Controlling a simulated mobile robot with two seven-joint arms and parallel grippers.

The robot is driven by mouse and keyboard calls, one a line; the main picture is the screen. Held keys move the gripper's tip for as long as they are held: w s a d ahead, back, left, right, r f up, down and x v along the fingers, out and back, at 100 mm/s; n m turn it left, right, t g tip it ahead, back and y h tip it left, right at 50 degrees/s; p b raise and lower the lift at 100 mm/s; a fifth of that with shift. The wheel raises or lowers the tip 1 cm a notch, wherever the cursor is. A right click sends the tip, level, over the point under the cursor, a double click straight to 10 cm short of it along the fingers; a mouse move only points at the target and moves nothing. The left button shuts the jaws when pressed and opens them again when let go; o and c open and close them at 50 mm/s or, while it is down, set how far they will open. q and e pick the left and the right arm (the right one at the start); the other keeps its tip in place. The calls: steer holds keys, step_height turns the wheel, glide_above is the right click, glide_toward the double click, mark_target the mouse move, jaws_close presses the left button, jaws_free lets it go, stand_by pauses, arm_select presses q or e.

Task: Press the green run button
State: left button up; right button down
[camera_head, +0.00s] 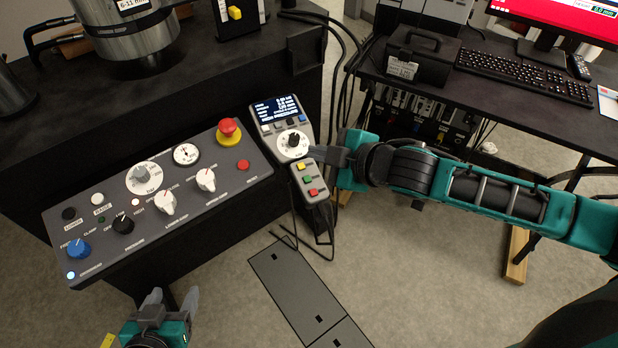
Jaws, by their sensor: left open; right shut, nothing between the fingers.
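The green button (308,180) sits on the small grey handheld control box (322,194), between a yellow button (301,167) above it and a red button (314,192) below it. My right gripper (318,156) reaches in from the right, shut and empty. Its fingertips are just above the button box, near the yellow button and below the grey dial. I cannot tell whether they touch the box. The green button is uncovered. My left gripper (174,296) is open and empty at the bottom, in front of the large control panel.
The grey control panel (125,240) on the left carries knobs, a gauge and a red emergency stop (229,128). A display unit (279,108) with a dial (293,142) adjoins the button box. Cables hang below the box. A desk with a keyboard (525,76) stands at right.

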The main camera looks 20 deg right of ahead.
stand_by(0.4)
steer(key=b, duration=0.8)
glide_above(313, 187)
steer(key=s, duration=0.1)
step_height(313, 187, down, 6)
steer(key=shift+d+f, duration=0.1)
steer(key=shift+f, duration=0.05)
steer(key=shift+w+f, duration=0.1)
steer(key=shift+f, duration=0.25)
steer(key=shift+w+f, duration=0.1)
steer(key=shift+f, duration=0.3)
steer(key=shift+w+f+b, duration=0.15)
steer(key=shift+f+b, duration=0.15)
steer(key=shift+b, duration=0.05)
stand_by(0.4)
steer(key=shift+w+f, duration=0.1)
steer(key=shift+f, duration=0.35)
